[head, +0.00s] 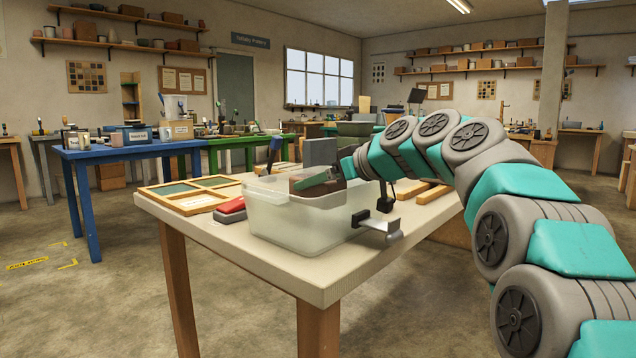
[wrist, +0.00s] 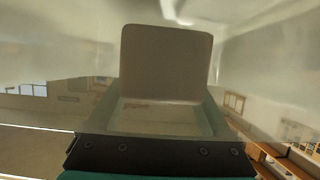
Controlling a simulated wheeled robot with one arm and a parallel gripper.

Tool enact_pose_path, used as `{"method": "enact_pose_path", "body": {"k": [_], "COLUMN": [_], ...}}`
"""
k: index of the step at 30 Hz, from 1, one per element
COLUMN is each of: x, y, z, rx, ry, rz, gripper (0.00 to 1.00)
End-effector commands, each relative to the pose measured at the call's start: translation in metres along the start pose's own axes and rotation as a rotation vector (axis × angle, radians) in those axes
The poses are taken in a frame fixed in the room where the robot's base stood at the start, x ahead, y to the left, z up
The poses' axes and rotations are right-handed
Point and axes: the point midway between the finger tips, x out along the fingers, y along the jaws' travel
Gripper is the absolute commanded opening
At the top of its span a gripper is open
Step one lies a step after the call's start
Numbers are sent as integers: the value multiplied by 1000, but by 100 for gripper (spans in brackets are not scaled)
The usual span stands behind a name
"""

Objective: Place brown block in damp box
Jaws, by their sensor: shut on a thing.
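The damp box looks to be the translucent whitish tub (head: 290,228) on the near wooden table in the head view. My gripper (head: 312,181) reaches down over the tub from the right, its fingers inside the rim. It is shut on the brown block (head: 328,193), which shows only partly behind the finger and the tub wall. In the wrist view the block (wrist: 166,62) looks greyish brown with rounded corners and sits at the finger ends. Pale, cloudy tub walls surround it there. I cannot tell whether the block touches the tub floor.
A red and grey block (head: 231,211) lies left of the tub, and a wooden divided frame (head: 192,200) lies beyond it. A grey slab (head: 320,152) stands behind the tub. A metal fitting (head: 380,229) is at its right. A blue table (head: 120,151) stands at the back left.

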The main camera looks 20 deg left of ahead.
Motion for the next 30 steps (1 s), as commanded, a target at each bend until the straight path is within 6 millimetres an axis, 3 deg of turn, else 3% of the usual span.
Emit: {"method": "enact_pose_path", "body": {"k": [2, 3, 6, 17, 24, 30], "x": [-1, -1, 0, -1, -7, -48], "y": [0, 0, 0, 0, 0, 0], "z": [-2, -1, -1, -2, -16, -13], "rx": [-1, -1, 0, 1, 2, 0], "ry": [4, 2, 1, 0, -2, 5], "rz": [1, 1, 1, 0, 0, 4], "gripper": [0, 86, 97, 100, 100, 100]}}
